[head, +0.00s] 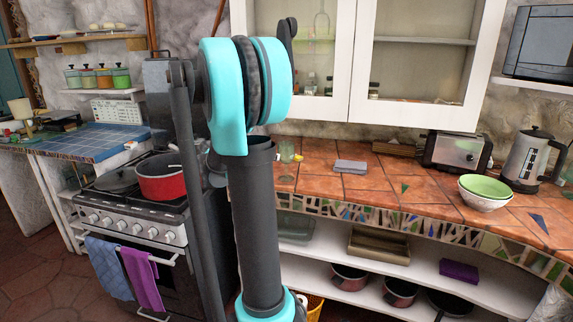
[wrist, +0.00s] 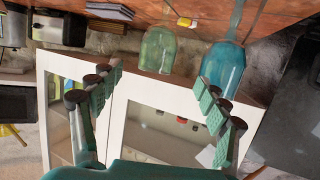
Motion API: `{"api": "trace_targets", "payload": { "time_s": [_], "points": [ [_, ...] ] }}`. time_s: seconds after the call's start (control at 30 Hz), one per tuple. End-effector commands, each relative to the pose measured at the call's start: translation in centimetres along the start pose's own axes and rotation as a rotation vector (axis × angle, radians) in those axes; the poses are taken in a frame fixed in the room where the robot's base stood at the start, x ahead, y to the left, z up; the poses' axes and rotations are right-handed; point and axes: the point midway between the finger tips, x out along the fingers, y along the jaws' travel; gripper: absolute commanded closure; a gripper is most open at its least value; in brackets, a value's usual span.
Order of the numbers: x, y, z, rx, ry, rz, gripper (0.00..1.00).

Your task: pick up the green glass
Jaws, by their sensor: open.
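The green glass (wrist: 158,50) stands on the tiled counter in the wrist view, which looks roughly upside down. It shows small in the head view (head: 287,151), just right of my arm. In the head view my arm hides most of the gripper and the blue bottle.
A small yellow item (wrist: 186,22) lies near both glasses. A grey cloth (head: 350,166), toaster (head: 455,151), kettle (head: 525,160) and green bowl (head: 486,187) are farther right on the counter. The stove with a red pot (head: 161,180) is left. White cabinets (head: 352,60) hang above.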

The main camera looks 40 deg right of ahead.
Motion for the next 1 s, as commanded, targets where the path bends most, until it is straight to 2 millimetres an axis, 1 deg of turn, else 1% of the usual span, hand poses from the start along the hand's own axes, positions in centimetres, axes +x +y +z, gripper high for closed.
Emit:
{"api": "trace_targets", "payload": {
  "time_s": [0.03,0.1,0.33,0.43,0.67,0.73,1.0],
  "points": [
    [1.2,0.1,0.0,0.001,0.0,0.004,0.24],
    [2.5,0.1,0.0,0.0,0.0,0.003,0.24],
    [6.7,0.1,0.0,-0.001,-0.002,0.002,0.24],
    [7.8,0.1,0.1,-0.001,-0.002,0.001,0.24],
    [8.8,0.1,0.0,-0.002,-0.002,0.0,0.24],
    [9.4,0.2,0.0,-0.002,-0.002,0.001,0.24],
    [13.1,0.4,-0.2,-0.001,-0.002,0.0,0.24]
  ]
}}
